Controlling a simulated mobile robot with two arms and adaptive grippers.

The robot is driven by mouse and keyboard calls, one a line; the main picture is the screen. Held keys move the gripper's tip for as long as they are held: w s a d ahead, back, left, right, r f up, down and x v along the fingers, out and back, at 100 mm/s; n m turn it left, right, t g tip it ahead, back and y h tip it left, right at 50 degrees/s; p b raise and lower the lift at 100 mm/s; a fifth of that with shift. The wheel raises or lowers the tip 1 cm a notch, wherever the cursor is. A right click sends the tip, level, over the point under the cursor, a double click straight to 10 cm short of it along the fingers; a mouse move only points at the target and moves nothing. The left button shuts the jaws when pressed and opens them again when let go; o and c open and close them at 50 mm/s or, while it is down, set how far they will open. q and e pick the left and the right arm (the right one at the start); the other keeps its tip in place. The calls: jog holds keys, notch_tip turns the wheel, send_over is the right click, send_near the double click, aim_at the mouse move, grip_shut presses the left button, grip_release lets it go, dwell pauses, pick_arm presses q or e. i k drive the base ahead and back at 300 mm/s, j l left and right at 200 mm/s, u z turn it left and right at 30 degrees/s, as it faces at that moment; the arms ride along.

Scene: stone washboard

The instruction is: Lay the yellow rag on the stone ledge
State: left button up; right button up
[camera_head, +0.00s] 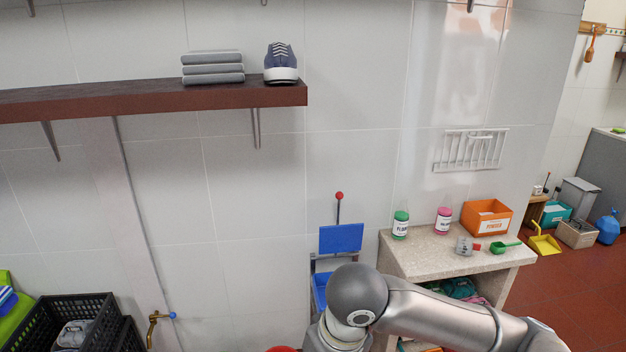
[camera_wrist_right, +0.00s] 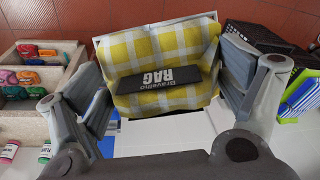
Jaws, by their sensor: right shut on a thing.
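A yellow-and-white checked rag (camera_wrist_right: 160,48) with a dark label reading "RAG" is in the right wrist view. My right gripper (camera_wrist_right: 168,85) is shut on it, with a finger at each side. The head view shows an arm of mine in front of the ledge, but not its gripper or the rag. The stone ledge (camera_head: 418,262) is a speckled beige top at the right of the head view. Its side and shelves (camera_wrist_right: 45,120) also show at the left of the wrist view. My left gripper is not in view.

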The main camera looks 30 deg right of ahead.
aim_at(421, 256)
jog(key=i+l, duration=0.15)
jog(key=l, duration=0.2)
jog(key=i+l+u, duration=0.1)
jog(key=l, duration=0.2)
jog(key=i+l, duration=0.15)
jog(key=l, duration=0.2)
jog(key=i+l, duration=0.15)
jog(key=l, duration=0.2)
jog(key=i+l+u, duration=0.1)
jog(key=l, duration=0.25)
jog(key=l+u, duration=0.1)
jog(key=l, duration=0.6)
jog(key=k+l, duration=0.1)
jog(key=l, duration=0.6)
jog(key=l+u, duration=0.15)
jog(key=l, duration=0.55)
jog(key=k+l, duration=0.1)
jog(key=l, duration=0.6)
jog(key=u, duration=0.05)
